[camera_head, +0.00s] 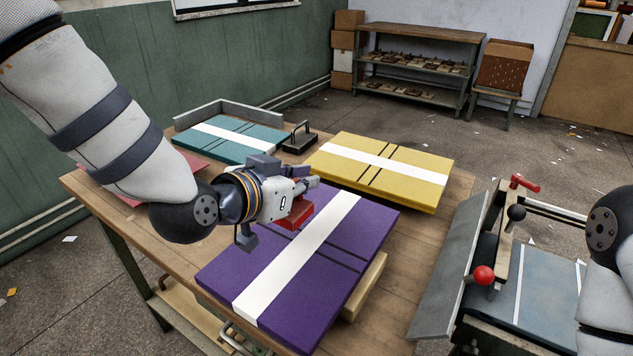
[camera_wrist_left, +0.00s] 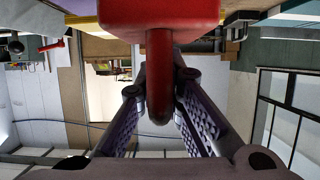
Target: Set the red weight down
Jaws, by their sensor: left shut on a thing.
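The red weight (camera_head: 297,214) shows in the head view at the far part of the purple board stack (camera_head: 225,271), which has a white band across it. My left gripper (camera_head: 309,185) is shut on the weight's handle. In the left wrist view the red block (camera_wrist_left: 160,12) is at the top, and its bar handle (camera_wrist_left: 159,75) lies between the two ridged fingers (camera_wrist_left: 160,105). The gripper hides part of the weight in the head view. I cannot tell whether the weight's underside touches the purple boards. My right gripper is out of view.
A dark weight with a handle (camera_head: 300,139) stands between the teal stack (camera_head: 247,151) and the yellow stack (camera_head: 425,192). A red stack (camera_head: 130,188) is partly behind my left arm. A machine with red knobs (camera_head: 483,275) stands right of the wooden table (camera_head: 405,262).

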